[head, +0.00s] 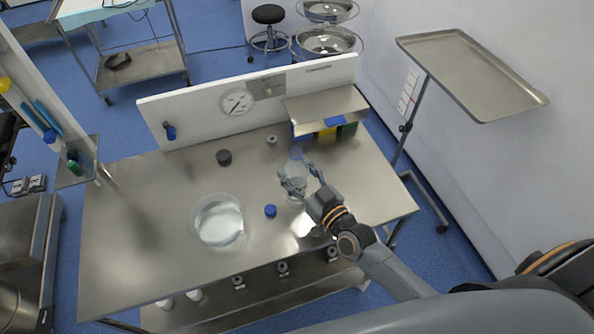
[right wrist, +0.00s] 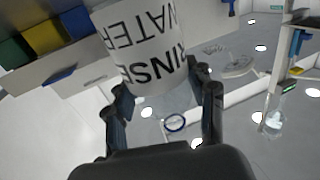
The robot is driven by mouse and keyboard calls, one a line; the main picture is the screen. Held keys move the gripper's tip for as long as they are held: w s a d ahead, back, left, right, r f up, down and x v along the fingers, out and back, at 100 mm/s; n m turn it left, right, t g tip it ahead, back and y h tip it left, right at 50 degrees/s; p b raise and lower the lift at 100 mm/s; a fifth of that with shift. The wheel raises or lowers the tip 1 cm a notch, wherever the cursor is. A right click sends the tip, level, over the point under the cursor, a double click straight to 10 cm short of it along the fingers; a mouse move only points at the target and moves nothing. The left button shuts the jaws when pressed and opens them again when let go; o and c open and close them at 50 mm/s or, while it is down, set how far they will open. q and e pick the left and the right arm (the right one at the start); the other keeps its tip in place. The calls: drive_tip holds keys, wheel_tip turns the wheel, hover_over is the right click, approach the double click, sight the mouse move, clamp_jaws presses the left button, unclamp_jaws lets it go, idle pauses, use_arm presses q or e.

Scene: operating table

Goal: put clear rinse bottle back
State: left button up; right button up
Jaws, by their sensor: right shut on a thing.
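The clear rinse bottle (head: 296,184) is see-through and sits between the fingers of my right gripper (head: 301,178), over the right half of the steel table. In the right wrist view, its white label (right wrist: 145,50) reads "RINSE WATER", upside down. My right gripper's fingers (right wrist: 162,105) are shut on the bottle, one on each side. A blue ring shows near the bottle in both views. I cannot tell whether the bottle's base touches the table. My left gripper is not in view.
A blue cap (head: 270,211) lies just left of the bottle. A clear bowl of liquid (head: 219,221) stands left of centre. A dark round piece (head: 224,157) lies behind it. A raised steel shelf (head: 325,104) with coloured boxes stands at the back right. The table's left part is clear.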

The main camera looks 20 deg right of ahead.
drive_tip(key=o, duration=1.6)
drive_tip(key=shift+f, duration=0.1)
drive_tip(key=shift+r, duration=0.25)
drive_tip(key=shift+b+v, duration=1.05)
drive_tip(key=shift+v, duration=4.95)
drive_tip(key=shift+f, duration=0.1)
